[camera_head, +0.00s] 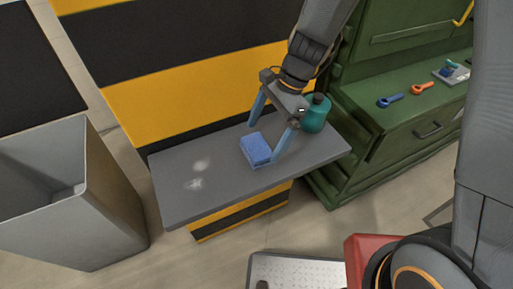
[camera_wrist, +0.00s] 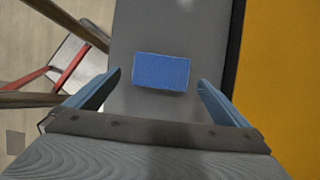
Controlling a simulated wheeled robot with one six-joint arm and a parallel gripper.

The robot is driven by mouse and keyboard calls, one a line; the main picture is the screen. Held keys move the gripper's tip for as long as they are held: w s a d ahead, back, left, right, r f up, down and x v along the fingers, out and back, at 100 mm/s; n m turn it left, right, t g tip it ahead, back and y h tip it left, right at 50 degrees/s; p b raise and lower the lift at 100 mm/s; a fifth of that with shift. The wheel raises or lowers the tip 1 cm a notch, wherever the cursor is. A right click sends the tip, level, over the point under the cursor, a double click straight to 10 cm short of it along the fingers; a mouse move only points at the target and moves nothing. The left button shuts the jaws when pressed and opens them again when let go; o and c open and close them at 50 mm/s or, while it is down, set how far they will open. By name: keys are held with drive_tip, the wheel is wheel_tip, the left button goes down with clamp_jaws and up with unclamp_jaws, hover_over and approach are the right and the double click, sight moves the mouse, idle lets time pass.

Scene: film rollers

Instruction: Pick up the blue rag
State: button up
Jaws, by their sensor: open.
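The blue rag (camera_head: 256,149) is a folded, block-like blue pad lying on the grey shelf top (camera_head: 215,190). In the wrist view the blue rag (camera_wrist: 161,72) sits between and slightly beyond the two blue fingertips. My gripper (camera_head: 264,140) is open above the shelf, with one finger behind the rag and the other at its right side. In the wrist view my gripper (camera_wrist: 158,78) has its fingers spread wider than the rag, with a gap on each side. Nothing is held.
A teal bottle (camera_head: 315,114) stands on the shelf just right of my gripper. Whitish smudges (camera_head: 197,175) mark the shelf's left part, which is otherwise clear. A grey bin (camera_head: 110,205) stands at left. A green workbench (camera_head: 400,135) with small tools is at right.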

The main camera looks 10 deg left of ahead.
sight(258, 145)
drive_tip(key=shift+p+x, duration=0.45)
drive_tip(key=shift+x, duration=1.6)
drive_tip(key=shift+a+r, duration=0.1)
drive_tip(key=c, duration=1.2)
drive_tip(key=shift+r, duration=0.1)
wheel_tip(258, 145, up, 10)
drive_tip(key=shift+f+b, duration=0.1)
drive_tip(key=shift+b, duration=0.65)
drive_tip(key=shift+o, duration=1.4)
drive_tip(key=shift+c, duration=0.5)
